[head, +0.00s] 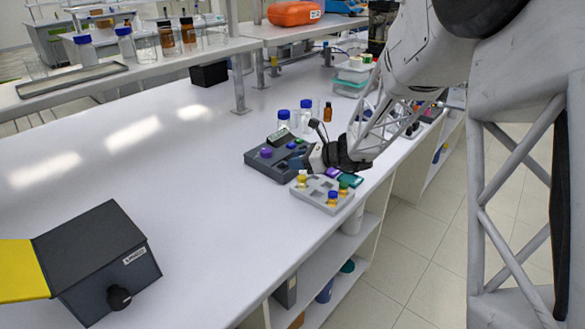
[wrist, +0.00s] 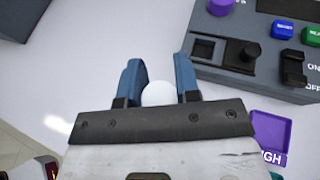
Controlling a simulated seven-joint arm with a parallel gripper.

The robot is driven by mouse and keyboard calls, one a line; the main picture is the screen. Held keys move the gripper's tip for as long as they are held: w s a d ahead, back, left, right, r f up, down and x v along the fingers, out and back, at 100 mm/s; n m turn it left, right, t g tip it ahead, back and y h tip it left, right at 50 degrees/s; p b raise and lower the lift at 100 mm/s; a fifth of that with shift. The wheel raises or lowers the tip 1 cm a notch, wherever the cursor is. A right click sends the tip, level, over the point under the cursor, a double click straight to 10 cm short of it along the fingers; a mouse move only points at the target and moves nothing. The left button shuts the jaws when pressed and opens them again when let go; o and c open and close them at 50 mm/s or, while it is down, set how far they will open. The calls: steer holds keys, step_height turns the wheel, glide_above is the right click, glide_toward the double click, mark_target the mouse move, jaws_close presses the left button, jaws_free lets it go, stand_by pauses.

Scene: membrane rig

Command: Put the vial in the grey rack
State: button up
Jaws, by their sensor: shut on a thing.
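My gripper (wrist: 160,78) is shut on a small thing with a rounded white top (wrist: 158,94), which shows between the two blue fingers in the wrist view. I take it to be the vial; its lower part is hidden. In the head view my gripper (head: 316,158) is beside the dark control box, just behind the grey rack, and the held vial cannot be made out there. The light grey rack (head: 312,198) stands near the bench's front edge. It holds several small vials with yellow, blue and green caps, and some of its places look empty.
The dark control box (head: 262,168) with a purple knob stands left of my gripper; it also shows in the wrist view (wrist: 215,55). Blue-capped bottles (head: 284,118) and a brown bottle stand behind. A purple tray (wrist: 270,130) lies close by.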

steer(key=shift+w+d+f+n+g+y, duration=0.2)
steer(key=shift+w+d+n+g, duration=0.35)
steer(key=shift+w+d, duration=0.5)
steer(key=shift+w+d+f+n+g+y, duration=0.1)
steer(key=shift+w+d+f+n+g, duration=0.2)
steer(key=shift+w+d+g, duration=0.7)
steer(key=shift+w+a+r+t, duration=0.1)
steer(key=shift+w+a+t, duration=0.1)
steer(key=shift+t, duration=0.15)
steer(key=shift+f, duration=1.85)
steer(key=shift+f, duration=1.45)
stand_by(1.4)
stand_by(0.3)
steer(key=o, duration=1)
steer(key=shift+o, duration=0.5)
